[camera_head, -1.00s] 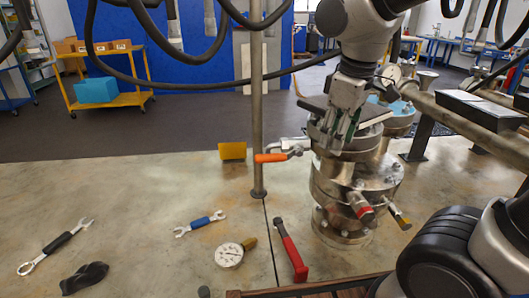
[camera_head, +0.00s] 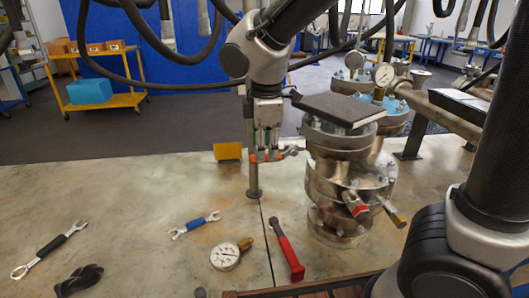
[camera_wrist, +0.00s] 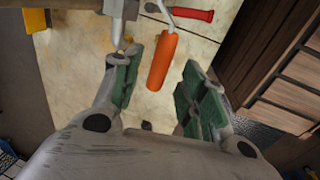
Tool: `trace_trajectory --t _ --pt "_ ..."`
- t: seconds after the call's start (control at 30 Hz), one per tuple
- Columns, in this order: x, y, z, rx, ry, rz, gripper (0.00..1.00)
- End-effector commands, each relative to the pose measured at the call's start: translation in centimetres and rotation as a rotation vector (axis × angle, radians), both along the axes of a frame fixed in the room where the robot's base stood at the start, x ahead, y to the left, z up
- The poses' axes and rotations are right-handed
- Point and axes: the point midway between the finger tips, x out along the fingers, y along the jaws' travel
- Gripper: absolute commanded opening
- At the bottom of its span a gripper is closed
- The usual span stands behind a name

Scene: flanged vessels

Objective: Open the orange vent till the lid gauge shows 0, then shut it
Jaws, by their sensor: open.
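The orange vent handle (camera_head: 280,155) sticks out left from the upper part of the steel flanged vessel (camera_head: 335,190). My gripper (camera_head: 267,155) points down at this handle, left of the vessel. In the wrist view the orange handle (camera_wrist: 161,62) lies between the open green-padded fingers of my gripper (camera_wrist: 165,88), with gaps on both sides. A round white gauge (camera_head: 384,75) shows behind the vessel top; I cannot tell whether it sits on this lid, and its reading is too small to tell.
A dark flat slab (camera_head: 343,108) lies on the vessel top. A loose gauge (camera_head: 225,257), a red-handled tool (camera_head: 286,250), a blue-handled wrench (camera_head: 196,224) and a yellow block (camera_head: 228,151) lie on the bench.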

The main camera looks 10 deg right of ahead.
Motion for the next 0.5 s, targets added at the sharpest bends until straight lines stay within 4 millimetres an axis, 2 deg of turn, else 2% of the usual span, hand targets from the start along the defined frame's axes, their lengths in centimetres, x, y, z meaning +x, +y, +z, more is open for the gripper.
trace_trajectory --t 0.1,0.2,0.5 --pt "0.3 -0.1 -1.6 -0.002 0.002 -0.001 0.42" --pt "0.4 -0.1 -2.2 -0.001 0.001 -0.002 0.42" --pt "0.5 0.0 -2.4 0.001 -0.001 -0.002 0.40"
